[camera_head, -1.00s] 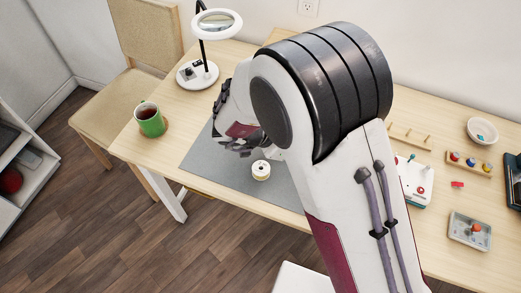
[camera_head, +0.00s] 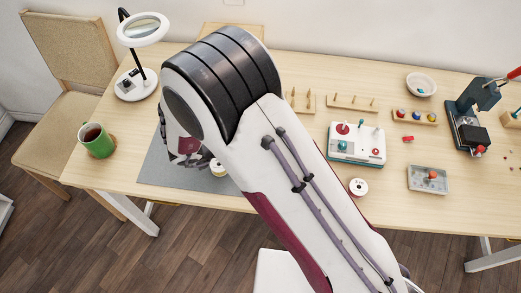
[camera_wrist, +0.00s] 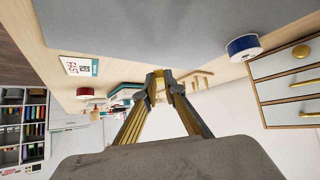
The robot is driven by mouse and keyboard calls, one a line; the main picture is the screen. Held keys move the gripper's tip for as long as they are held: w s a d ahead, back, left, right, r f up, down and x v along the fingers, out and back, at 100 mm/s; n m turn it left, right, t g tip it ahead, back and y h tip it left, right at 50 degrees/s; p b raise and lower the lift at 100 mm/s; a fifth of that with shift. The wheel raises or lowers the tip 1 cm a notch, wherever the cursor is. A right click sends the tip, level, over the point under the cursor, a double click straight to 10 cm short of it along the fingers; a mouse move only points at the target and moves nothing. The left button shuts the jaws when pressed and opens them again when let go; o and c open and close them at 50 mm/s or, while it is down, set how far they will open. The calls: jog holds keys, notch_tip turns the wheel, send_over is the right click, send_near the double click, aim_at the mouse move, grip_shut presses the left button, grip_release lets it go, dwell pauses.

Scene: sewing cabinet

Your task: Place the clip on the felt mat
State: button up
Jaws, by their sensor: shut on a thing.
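The grey felt mat (camera_head: 155,171) lies on the left part of the table in the head view, partly hidden by my arm. It also fills the top of the wrist view (camera_wrist: 165,25). My gripper (camera_wrist: 158,84) is over the mat area, its fingers closed together at the tips. A small yellowish piece shows at the fingertips, and I take it to be the clip (camera_wrist: 152,86). Its shape is hard to make out, and whether it touches the mat cannot be told. In the head view, my arm hides most of the gripper and the held thing.
A white spool (camera_head: 217,168) stands on the mat beside my gripper. A green mug (camera_head: 97,143) and a magnifier lamp (camera_head: 135,82) are to the left. A white machine (camera_head: 357,144), a spool (camera_head: 358,187) and a metal tray (camera_head: 428,179) stand to the right.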

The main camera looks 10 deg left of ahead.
jog(key=shift+f, duration=0.15)
jog(key=shift+f, duration=1.75)
jog(key=shift+f, duration=0.1)
jog(key=o, duration=0.6)
jog(key=shift+s+a+r, duration=0.25)
jog(key=shift+a+r, duration=0.05)
jog(key=shift+r, duration=0.15)
jog(key=v, duration=1.1)
